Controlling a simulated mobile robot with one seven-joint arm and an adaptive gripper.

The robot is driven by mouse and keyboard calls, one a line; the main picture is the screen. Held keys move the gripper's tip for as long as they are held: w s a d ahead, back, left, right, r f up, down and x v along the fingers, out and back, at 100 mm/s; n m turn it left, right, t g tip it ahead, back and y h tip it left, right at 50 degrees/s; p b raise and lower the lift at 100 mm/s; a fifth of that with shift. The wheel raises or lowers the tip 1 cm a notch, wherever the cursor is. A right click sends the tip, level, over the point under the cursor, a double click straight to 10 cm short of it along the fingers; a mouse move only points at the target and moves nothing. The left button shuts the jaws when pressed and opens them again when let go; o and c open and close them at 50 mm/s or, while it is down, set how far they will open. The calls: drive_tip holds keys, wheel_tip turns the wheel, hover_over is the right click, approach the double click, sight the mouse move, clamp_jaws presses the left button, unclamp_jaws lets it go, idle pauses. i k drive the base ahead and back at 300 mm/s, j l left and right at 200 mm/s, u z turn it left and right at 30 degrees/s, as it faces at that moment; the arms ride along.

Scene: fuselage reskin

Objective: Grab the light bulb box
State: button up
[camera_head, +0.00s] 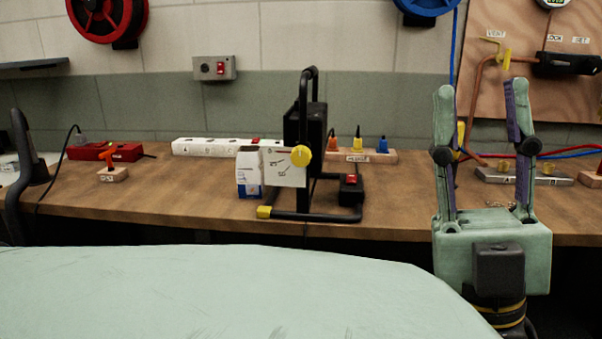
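A small white box with printing and a blue-and-yellow lower edge (248,173), likely the light bulb box, stands upright on the wooden workbench (200,205). It is just left of a black tubular stand, and a white card on that stand partly covers its right side. My gripper (481,98) is at the right, pointing up, with its two pale green fingers spread apart and nothing between them. It is well to the right of the box and appears nearer to the camera.
The black stand (304,120) with a yellow knob stands right beside the box. A white power strip (215,147) lies behind it. A large pale green curved panel (200,290) fills the foreground. Bench space left of the box is clear.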

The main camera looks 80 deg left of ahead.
sight(250, 161)
drive_tip(key=u, duration=2.75)
drive_tip(key=j+z, duration=0.25)
drive_tip(key=j, duration=0.25)
drive_tip(key=k+j+z, duration=0.2)
drive_tip(key=j, duration=0.3)
drive_tip(key=j+z, duration=0.25)
drive_tip(key=j, duration=0.25)
